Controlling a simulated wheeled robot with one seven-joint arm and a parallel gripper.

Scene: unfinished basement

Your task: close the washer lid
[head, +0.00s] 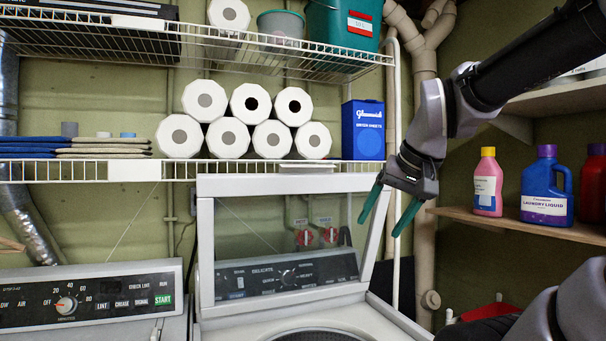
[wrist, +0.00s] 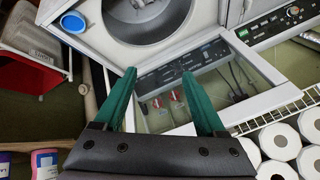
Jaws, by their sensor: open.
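The washer lid (head: 208,255) is a clear panel in a white frame, standing raised and open at the back of the white washer (head: 235,329). The washer's dark control panel shows through it. The lid's frame also shows in the wrist view (wrist: 262,103), turned around. My gripper (head: 389,212) has two green fingers pointing down, apart and empty, at the lid's upper right corner. The left finger overlaps the lid's right frame in the head view. I cannot tell whether it touches. The fingers also show in the wrist view (wrist: 158,75), with the lid panel beyond and between them.
A wire shelf (head: 90,170) with stacked white rolls (head: 229,138) and a blue box (head: 362,130) hangs just above the lid. A dryer panel (head: 95,300) stands at left. Bottles, including a blue laundry jug (head: 546,185), stand on a wooden shelf at right. Pipes (head: 424,255) run behind my gripper.

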